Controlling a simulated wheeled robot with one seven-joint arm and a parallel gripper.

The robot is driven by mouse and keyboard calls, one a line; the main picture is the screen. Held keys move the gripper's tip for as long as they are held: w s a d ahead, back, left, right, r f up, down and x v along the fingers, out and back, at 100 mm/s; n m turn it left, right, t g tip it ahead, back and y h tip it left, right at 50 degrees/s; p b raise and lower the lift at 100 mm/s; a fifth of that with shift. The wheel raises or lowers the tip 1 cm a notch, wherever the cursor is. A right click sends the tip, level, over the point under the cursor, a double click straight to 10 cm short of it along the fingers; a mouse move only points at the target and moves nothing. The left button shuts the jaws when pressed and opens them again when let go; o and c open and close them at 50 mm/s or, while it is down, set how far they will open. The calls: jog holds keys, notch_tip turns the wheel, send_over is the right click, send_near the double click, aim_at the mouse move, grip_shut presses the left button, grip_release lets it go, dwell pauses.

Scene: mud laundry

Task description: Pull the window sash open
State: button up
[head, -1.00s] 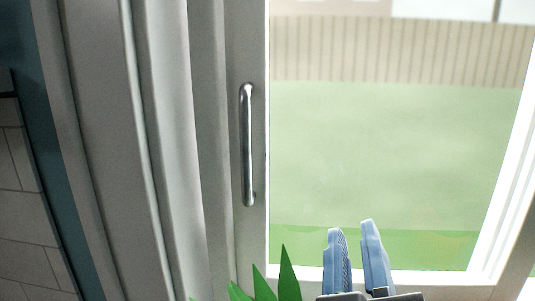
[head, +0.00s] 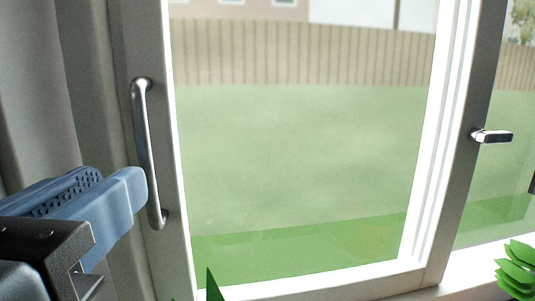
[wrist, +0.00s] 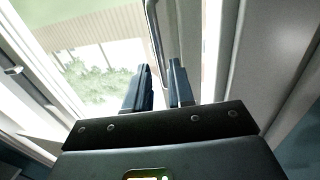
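The window sash (head: 181,230) has a white frame around a large clear pane. A vertical silver bar handle (head: 148,150) is on its left stile. My gripper (head: 118,180) is at the lower left of the head view, its blue fingertips close to the handle's lower half. In the wrist view, my gripper (wrist: 162,78) has its two fingers apart with a gap between them. The handle (wrist: 153,22) runs down toward that gap there. I cannot tell whether the fingers touch the handle or whether it is between them.
A second window part with a small silver latch (head: 492,136) stands at the right. Green plant leaves (head: 516,270) are at the lower right, and another leaf tip (head: 212,286) is at the bottom. A grey wall or frame (head: 35,90) is at the left.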

jog(key=w+p, duration=0.1)
jog(key=w, duration=0.3)
jog(key=shift+w+a, duration=0.15)
jog(key=shift+w, duration=0.1)
grip_shut()
dwell(0.4)
